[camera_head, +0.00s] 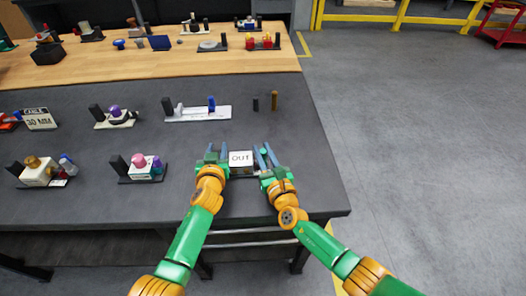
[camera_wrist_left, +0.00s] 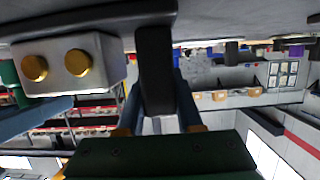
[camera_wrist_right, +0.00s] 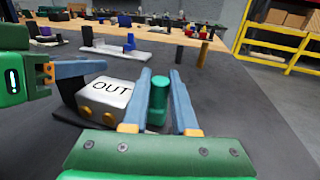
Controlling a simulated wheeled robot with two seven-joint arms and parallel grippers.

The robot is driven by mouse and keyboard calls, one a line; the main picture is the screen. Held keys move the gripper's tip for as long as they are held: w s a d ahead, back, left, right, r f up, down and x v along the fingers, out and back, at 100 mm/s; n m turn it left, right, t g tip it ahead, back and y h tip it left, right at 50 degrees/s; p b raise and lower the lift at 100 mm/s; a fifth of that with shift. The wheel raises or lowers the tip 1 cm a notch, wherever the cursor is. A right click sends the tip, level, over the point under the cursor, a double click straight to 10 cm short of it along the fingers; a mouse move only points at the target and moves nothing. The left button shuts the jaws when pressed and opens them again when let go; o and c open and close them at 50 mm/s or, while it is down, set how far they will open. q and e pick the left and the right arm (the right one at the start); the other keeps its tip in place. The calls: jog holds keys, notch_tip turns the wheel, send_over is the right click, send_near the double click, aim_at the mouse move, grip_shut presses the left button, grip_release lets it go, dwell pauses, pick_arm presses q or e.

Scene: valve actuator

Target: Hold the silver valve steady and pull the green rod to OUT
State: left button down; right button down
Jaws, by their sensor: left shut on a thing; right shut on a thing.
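The silver valve (camera_head: 241,164) is a box with a white OUT label on top, near the table's front edge. It shows in the right wrist view (camera_wrist_right: 97,110) and, with two gold bolts, in the left wrist view (camera_wrist_left: 70,62). My left gripper (camera_head: 212,154) is left of the box. It is shut on the black upright post (camera_wrist_left: 155,70) beside the box. The green rod (camera_wrist_right: 158,97) sticks out on the box's right side. My right gripper (camera_head: 265,155) is shut on the rod, with its fingers on either side. The rod's inner end is hidden.
Other valve fixtures stand on the dark table (camera_head: 290,185), including a pink-knobbed one (camera_head: 139,160) to the left and a blue-and-white one (camera_head: 197,112) behind. A brown peg (camera_head: 274,100) and a black peg stand behind the valve. The table is bare to the right.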

pick_arm(q)
jog(key=shift+a, duration=0.15)
pick_arm(e)
jog(key=shift+d, duration=2.3)
jog(key=c, duration=0.7)
grip_release()
jog(key=shift+s, duration=0.1)
pick_arm(q)
jog(key=shift+f, duration=0.1)
pick_arm(e)
jog(key=v, duration=1.2)
pick_arm(q)
jog(key=shift+c, duration=2.4)
grip_release()
jog(key=shift+w, duration=0.1)
pick_arm(e)
jog(key=shift+w, duration=0.2)
